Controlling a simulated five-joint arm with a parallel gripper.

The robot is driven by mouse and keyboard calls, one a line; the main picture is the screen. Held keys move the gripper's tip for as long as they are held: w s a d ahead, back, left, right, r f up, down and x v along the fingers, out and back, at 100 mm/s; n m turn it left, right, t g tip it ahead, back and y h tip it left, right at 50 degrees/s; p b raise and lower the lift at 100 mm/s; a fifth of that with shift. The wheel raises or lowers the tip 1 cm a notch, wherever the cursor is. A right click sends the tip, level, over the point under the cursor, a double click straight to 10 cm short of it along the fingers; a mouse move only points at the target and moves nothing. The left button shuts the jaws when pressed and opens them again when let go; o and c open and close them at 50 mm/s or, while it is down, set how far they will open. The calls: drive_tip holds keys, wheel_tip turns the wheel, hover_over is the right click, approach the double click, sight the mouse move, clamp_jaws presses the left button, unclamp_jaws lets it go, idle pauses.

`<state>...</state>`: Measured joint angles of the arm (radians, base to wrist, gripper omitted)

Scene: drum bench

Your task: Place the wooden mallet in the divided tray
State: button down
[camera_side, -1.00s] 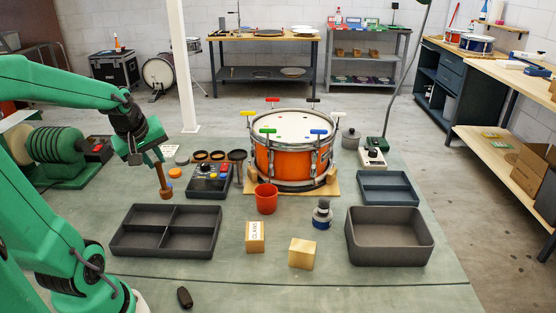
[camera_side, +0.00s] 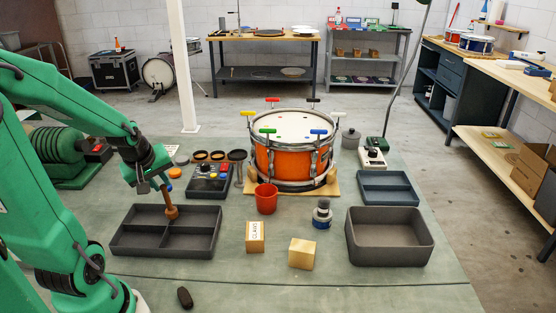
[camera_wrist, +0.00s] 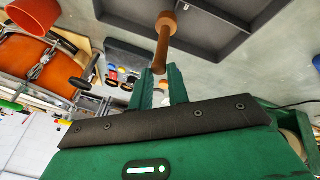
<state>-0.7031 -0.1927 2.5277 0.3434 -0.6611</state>
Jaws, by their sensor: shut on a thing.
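The wooden mallet (camera_side: 168,200) hangs head down from my gripper (camera_side: 157,183), its round head lowest. My gripper is shut on its handle. In the side view the head overlaps the back part of the dark grey divided tray (camera_side: 160,252), near the middle divider; I cannot tell whether it touches. In the wrist view the mallet (camera_wrist: 163,48) points away from my gripper (camera_wrist: 162,90), with its head in front of the tray (camera_wrist: 218,38). The tray has several compartments and looks empty.
A control box with coloured knobs (camera_side: 209,184) stands just behind the tray. A red cup (camera_side: 266,201), wooden blocks (camera_side: 302,254) and an orange drum (camera_side: 290,160) are to the right. A deep grey bin (camera_side: 390,255) and a small blue-grey tray (camera_side: 388,200) stand farther right.

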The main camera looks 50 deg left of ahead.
drive_tip(key=shift+f, duration=0.1)
drive_tip(key=c, duration=1.3)
unclamp_jaws()
drive_tip(key=shift+c, duration=0.2)
drive_tip(key=v, duration=1.2)
drive_tip(key=shift+w, duration=0.1)
